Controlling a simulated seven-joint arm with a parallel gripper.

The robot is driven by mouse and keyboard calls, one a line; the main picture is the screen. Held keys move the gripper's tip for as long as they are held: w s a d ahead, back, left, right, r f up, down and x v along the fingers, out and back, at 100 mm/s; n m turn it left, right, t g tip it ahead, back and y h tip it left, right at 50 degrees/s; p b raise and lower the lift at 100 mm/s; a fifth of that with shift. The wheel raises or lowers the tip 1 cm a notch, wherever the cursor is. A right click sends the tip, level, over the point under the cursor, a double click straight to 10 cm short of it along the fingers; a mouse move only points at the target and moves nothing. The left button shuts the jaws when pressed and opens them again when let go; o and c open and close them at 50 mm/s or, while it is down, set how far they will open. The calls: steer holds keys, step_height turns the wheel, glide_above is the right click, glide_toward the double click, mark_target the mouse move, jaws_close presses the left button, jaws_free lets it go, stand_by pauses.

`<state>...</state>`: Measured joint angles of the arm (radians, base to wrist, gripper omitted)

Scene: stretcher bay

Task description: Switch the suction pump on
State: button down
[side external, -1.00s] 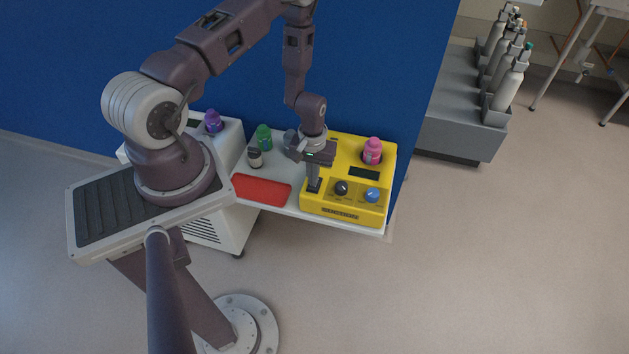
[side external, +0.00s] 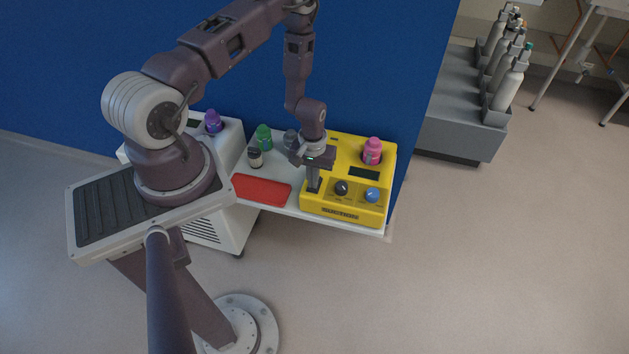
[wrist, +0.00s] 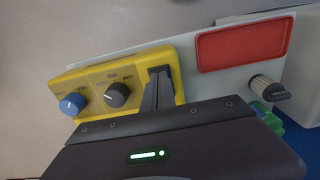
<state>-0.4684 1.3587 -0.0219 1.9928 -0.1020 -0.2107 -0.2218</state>
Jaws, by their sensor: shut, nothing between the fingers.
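The suction pump seems to be the yellow unit (side external: 345,212) on the white shelf. Its front panel has a black knob (side external: 341,188), a blue knob (side external: 372,195) and a dark display (side external: 364,174). My gripper (side external: 313,189) is shut and empty, pointing down at the panel's left part, left of the black knob. In the wrist view the shut fingers (wrist: 158,82) reach a dark spot on the yellow panel, beside the black knob (wrist: 116,95) and blue knob (wrist: 73,104). The fingers hide whatever is under them, and I cannot tell whether they touch it.
A red tray (side external: 261,190) lies left of the pump. A pink bottle (side external: 372,151) stands at the pump's back right. A blue wall (side external: 380,70) rises behind.

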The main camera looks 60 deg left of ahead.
steer(key=shift+r, duration=3.5)
steer(key=w+d+r+m+t, duration=0.1)
steer(key=w+d+r+m, duration=0.15)
steer(key=r, duration=1.05)
steer(key=w+d+r+m+t, duration=0.15)
steer(key=d+r, duration=0.25)
steer(key=r, duration=0.8)
steer(key=s+d+r+m+t, duration=0.1)
steer(key=s+d+r+m, duration=0.1)
steer(key=s+d+r, duration=0.2)
steer(key=s+d+r+m+t, duration=0.2)
steer(key=s+d+r+m, duration=0.1)
steer(key=s+r, duration=0.8)
steer(key=s, duration=0.4)
steer(key=shift+s+d+r, duration=0.2)
steer(key=shift+s+d, duration=0.2)
